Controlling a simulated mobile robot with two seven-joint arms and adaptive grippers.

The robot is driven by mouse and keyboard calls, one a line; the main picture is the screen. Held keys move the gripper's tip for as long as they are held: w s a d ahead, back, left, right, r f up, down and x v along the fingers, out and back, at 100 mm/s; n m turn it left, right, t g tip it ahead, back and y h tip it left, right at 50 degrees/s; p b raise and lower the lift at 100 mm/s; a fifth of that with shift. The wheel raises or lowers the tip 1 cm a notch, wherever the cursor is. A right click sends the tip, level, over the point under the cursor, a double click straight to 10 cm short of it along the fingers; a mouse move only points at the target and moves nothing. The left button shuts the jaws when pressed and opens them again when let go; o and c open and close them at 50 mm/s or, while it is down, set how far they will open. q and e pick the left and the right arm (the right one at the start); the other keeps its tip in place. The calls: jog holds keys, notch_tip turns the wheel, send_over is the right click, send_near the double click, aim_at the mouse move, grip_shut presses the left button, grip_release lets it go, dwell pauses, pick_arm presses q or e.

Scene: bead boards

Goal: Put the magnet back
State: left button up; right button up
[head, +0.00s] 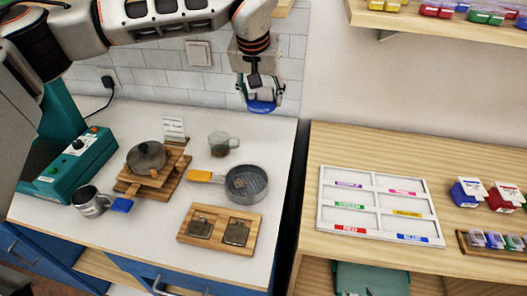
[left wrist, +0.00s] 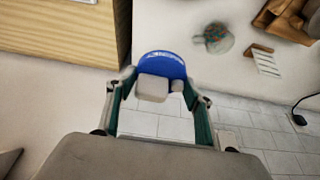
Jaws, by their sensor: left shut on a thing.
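My left gripper (head: 260,92) is shut on the blue magnet (head: 262,107), a rounded blue piece with white lettering. It is held up in the air in front of the tiled wall, above the back right of the white counter. In the left wrist view the magnet (left wrist: 162,64) sits between the fingertips of my left gripper (left wrist: 158,92), with a pale block on its near side. The fingers hide part of the magnet. My right gripper is not in view.
A white sorting tray (head: 335,240) lies on the wooden table at right. A shelf (head: 440,30) hangs above it.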

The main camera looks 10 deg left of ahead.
aim_at(263, 154)
pick_arm(q)
notch_tip(263, 154, down, 18)
jog(key=shift+r+p, duration=0.15)
jog(key=shift+p, duration=0.25)
jog(key=o, duration=1.4)
jog(key=shift+f, duration=0.2)
jog(key=shift+c, duration=0.2)
jog(key=v, duration=1.2)
jog(key=shift+r+b, duration=0.25)
jog(key=shift+b, duration=0.2)
